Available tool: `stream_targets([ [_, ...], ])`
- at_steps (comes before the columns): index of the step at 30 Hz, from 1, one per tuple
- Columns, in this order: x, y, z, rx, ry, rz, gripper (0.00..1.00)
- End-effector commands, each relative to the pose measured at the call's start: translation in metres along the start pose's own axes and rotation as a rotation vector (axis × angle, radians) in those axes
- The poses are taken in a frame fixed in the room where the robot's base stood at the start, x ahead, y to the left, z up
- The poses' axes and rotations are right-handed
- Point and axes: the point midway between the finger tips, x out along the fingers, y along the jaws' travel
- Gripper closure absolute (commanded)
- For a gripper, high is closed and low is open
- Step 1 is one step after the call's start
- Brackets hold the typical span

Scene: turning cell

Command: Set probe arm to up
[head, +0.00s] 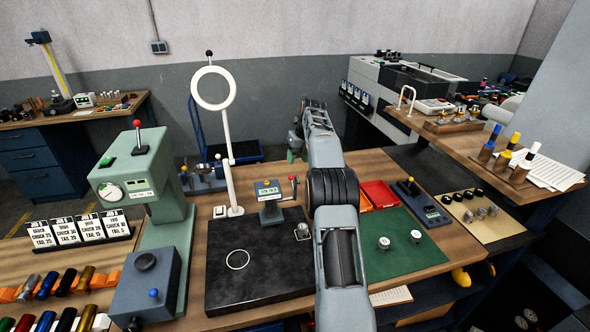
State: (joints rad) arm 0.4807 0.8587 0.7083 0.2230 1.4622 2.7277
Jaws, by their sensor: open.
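No part is clearly marked as the probe arm. A small gauge (269,194) with a lit display stands at the back of a black plate (247,285); a thin lever with a red tip (293,180) rises at its right side. A green bench instrument (137,170) at the left has a dial, a display and an upright red-knobbed lever (137,125). My gripper (294,143) is raised beyond the bench, far from the camera and above and behind the gauge. It is open, with nothing seen in it; its fingers are small and partly hidden by my arm.
A white ring-headed stand (226,130) rises left of the gauge. A green mat (400,262) with two small round parts and red and orange trays (378,193) lie right of my arm. The black plate's front is mostly clear.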

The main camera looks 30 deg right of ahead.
Motion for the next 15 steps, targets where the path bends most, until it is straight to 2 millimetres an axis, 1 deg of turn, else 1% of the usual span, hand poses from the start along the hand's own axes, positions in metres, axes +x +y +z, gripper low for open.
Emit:
stream_targets([
  [1,-0.008,0.0,0.0,0.0,-0.002,-0.001,0.52],
  [6,-0.024,0.0,0.0,0.0,0.001,0.0,0.52],
  [10,-0.029,0.0,-0.001,0.0,0.0,0.0,0.52],
  [15,-0.03,0.0,-0.001,0.0,0.001,0.0,0.52],
])
